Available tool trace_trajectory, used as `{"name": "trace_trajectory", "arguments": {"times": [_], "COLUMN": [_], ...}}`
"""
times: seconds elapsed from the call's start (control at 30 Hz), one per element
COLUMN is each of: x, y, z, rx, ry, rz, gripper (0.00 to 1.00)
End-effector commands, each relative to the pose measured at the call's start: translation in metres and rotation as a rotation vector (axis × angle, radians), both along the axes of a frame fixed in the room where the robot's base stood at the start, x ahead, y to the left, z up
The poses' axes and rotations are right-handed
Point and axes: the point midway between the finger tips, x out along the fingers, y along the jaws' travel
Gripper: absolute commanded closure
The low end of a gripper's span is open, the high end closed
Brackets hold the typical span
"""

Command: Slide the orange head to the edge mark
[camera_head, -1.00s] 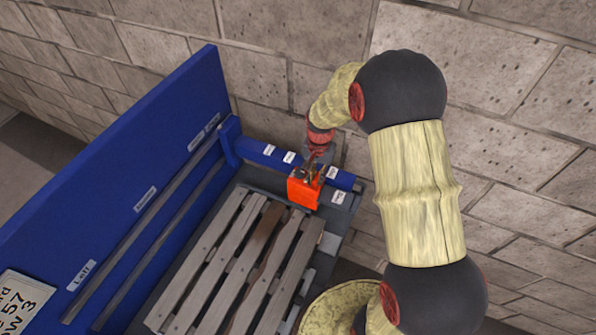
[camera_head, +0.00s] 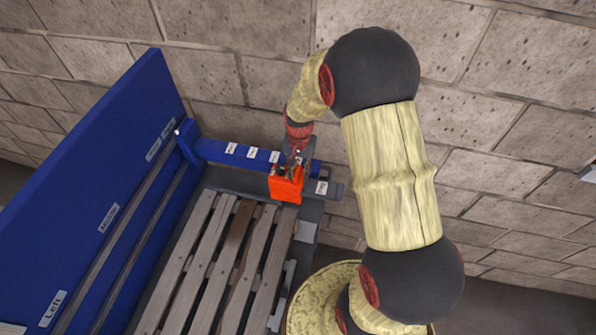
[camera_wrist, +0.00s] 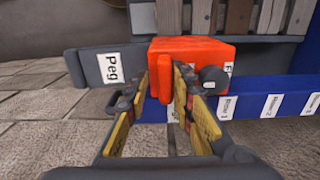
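The orange head (camera_head: 286,188) is a boxy block at the far right corner of the pallet deck. In the wrist view the orange head (camera_wrist: 193,50) has an upright tab facing me and a dark round knob on its right. My gripper (camera_head: 295,158) reaches down to it from behind. In the wrist view my gripper's fingertips (camera_wrist: 163,80) flank the tab closely and appear closed on it; exact contact is partly hidden. The blue beam (camera_head: 215,151) carries several white labels. My gripper covers part of the beam. I cannot read which label is the edge mark.
A slatted pallet (camera_head: 205,235) lies before the head. A tall blue panel (camera_head: 95,165) stands left. A stone wall (camera_head: 240,40) is behind, with a gap beyond the beam.

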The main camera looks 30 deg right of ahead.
Motion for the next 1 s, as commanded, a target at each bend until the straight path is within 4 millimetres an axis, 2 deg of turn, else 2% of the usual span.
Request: {"name": "trace_trajectory", "arguments": {"times": [0.1, 0.47, 0.57, 1.0], "x": [0.000, 0.001, 0.002, 0.001], "y": [0.000, 0.001, 0.000, 0.000], "z": [0.000, 0.004, 0.014, 0.097], "rx": [0.000, 0.000, 0.000, 0.000], "ry": [0.000, -0.003, -0.004, -0.003], "rz": [0.000, 0.000, 0.000, -0.001], "gripper": [0.68, 0.68, 0.68, 0.68]}}
